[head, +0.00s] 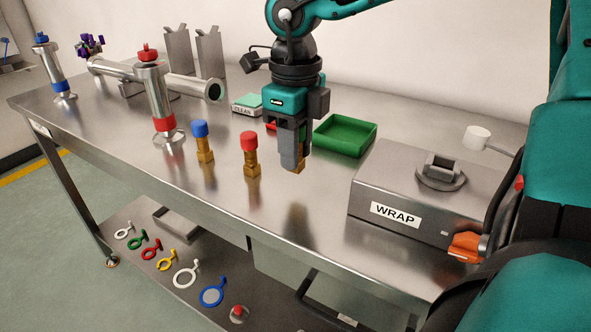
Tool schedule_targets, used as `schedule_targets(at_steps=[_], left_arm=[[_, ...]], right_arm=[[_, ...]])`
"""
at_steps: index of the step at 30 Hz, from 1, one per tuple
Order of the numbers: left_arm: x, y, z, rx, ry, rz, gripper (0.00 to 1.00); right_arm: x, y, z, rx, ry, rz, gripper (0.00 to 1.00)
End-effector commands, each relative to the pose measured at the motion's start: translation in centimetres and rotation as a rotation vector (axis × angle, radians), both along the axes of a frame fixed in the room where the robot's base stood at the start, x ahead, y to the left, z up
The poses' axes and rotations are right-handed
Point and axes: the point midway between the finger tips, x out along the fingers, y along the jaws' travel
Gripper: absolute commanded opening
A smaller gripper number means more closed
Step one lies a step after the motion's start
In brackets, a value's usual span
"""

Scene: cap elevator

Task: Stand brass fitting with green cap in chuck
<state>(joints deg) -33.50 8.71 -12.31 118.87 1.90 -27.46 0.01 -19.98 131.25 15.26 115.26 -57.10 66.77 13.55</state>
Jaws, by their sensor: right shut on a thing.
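My right gripper (292,152) points down over the middle of the bench, shut on a brass fitting (300,168). Only the fitting's lower end shows below the fingers; its cap is hidden, so I cannot tell the cap's colour. A blue-capped brass fitting (204,142) and a red-capped brass fitting (250,155) stand upright to the left of the gripper. The grey chuck (441,172), round with a raised slotted block, sits empty on top of the box marked WRAP (400,205), to the right of the gripper. My left gripper is not in view.
A green tray (346,137) lies behind the gripper, with a small scale-like box (247,103) to its left. A lever with a white knob (477,138) rises behind the chuck. Steel pipework (157,100) stands at the left. The bench's front strip is clear.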

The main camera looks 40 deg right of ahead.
Motion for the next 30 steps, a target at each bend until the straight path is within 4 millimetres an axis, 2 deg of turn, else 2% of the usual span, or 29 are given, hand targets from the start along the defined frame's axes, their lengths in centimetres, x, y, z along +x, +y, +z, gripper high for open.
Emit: schedule_targets(at_steps=[5, 9, 22, 23, 30], left_arm=[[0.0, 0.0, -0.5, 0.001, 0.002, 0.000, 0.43], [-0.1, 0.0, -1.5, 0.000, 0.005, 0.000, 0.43], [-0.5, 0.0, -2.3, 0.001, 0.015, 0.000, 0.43], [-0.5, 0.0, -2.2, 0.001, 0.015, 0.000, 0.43], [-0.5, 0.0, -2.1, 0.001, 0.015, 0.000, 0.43]], right_arm=[[-0.1, 0.0, -1.7, 0.001, 0.003, 0.000, 0.00], [-0.1, 0.0, -3.9, 0.002, 0.002, 0.000, 0.00], [0.0, 0.0, -4.4, 0.000, -0.001, 0.000, 0.00], [0.0, 0.0, -4.3, 0.000, -0.001, 0.000, 0.33], [0.0, 0.0, -4.2, 0.000, 0.000, 0.000, 0.56]])
